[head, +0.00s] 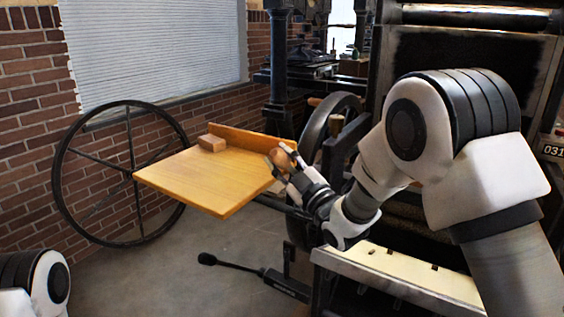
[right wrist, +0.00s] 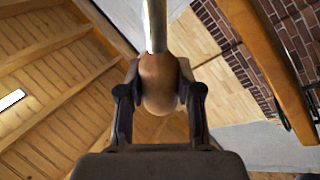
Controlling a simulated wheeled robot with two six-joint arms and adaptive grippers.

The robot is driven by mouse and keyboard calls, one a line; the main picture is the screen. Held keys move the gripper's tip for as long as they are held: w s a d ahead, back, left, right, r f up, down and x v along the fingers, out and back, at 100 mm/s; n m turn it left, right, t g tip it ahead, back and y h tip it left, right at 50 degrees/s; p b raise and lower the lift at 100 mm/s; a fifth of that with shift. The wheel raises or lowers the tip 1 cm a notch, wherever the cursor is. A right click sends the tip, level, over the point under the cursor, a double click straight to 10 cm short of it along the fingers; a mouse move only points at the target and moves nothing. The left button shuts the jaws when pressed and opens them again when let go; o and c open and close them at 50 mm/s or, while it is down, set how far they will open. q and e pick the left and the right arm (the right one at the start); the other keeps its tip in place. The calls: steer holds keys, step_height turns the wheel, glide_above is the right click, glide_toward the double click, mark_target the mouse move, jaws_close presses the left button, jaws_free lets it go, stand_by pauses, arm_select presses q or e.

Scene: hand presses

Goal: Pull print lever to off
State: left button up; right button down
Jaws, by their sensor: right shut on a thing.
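My right gripper (head: 283,162) is shut on a round wooden knob (head: 286,154) beside the right edge of a wooden board. In the right wrist view, the knob (right wrist: 158,88) sits between the two fingers of my right gripper (right wrist: 159,95). A shiny metal rod (right wrist: 154,25) runs up from the knob; I take this to be the print lever. Most of the lever is hidden in the head view. My left gripper is out of view; only part of my left arm shows at the lower left.
A wooden board (head: 200,182) with a small wooden block (head: 211,142) juts out left of the press. A large spoked wheel (head: 64,190) stands by the brick wall. A black ball-ended bar (head: 240,267) reaches over the open floor. The dark press (head: 430,60) fills the right.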

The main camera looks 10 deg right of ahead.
steer(key=shift+a+f, duration=0.1)
steer(key=shift+f, duration=0.2)
steer(key=c, duration=0.8)
jaws_free()
steer(key=shift+c, duration=0.2)
steer(key=shift+o, duration=0.5)
steer(key=shift+s+a+r, duration=0.1)
steer(key=v, duration=1.2)
